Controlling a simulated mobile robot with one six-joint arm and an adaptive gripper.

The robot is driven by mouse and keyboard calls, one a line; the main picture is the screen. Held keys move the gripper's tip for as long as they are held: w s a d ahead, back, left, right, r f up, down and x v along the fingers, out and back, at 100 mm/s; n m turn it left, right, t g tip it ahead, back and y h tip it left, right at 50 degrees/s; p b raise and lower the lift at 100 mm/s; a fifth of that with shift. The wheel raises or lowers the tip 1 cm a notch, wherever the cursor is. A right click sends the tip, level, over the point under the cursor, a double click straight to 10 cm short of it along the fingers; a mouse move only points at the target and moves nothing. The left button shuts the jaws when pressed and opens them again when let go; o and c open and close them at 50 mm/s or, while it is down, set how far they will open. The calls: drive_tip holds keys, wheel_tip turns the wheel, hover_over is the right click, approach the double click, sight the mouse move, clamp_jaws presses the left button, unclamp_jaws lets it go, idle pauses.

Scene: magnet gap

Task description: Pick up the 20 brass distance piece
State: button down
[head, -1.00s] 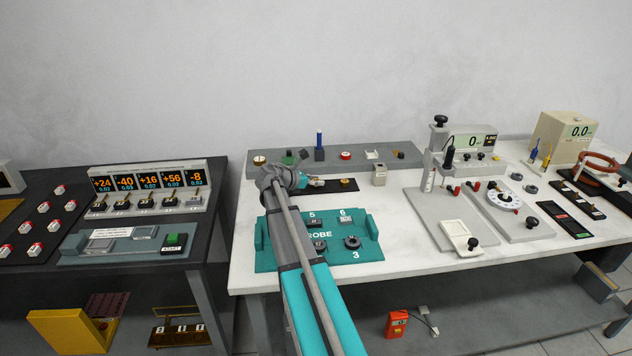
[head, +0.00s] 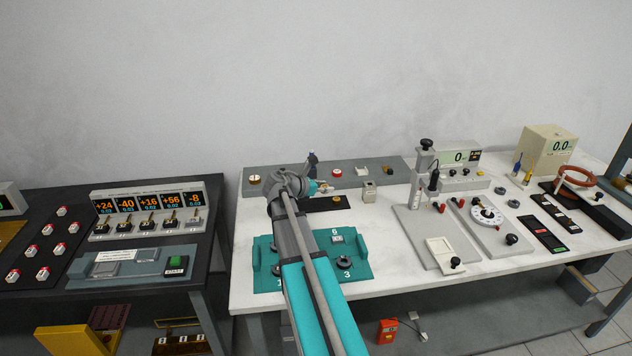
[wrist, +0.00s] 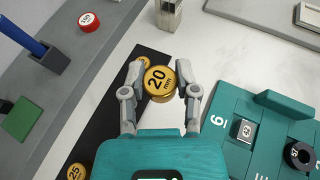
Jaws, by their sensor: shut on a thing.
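The brass distance piece marked "20 mm" (wrist: 157,83) is a round gold disc between my fingertips in the wrist view. My gripper (wrist: 160,84) is shut on its sides, with the label facing the camera. In the head view my gripper (head: 325,187) is over the black strip (head: 327,204) at the back of the white table, and the piece is too small to read there. A brass piece marked 25 (wrist: 76,172) lies at the near end of the strip.
A grey rail (head: 225,181) with several small items runs along the back. A small metal block (head: 369,192) stands right of my gripper. The teal probe tray (head: 357,268) is in front. Measuring stands (head: 425,215) are farther right.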

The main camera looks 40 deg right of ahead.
drive_tip(key=s+r+p, duration=0.2)
drive_tip(key=s, duration=0.3)
drive_tip(key=shift+s+r, duration=0.3)
drive_tip(key=shift+s, duration=0.1)
idle(0.4)
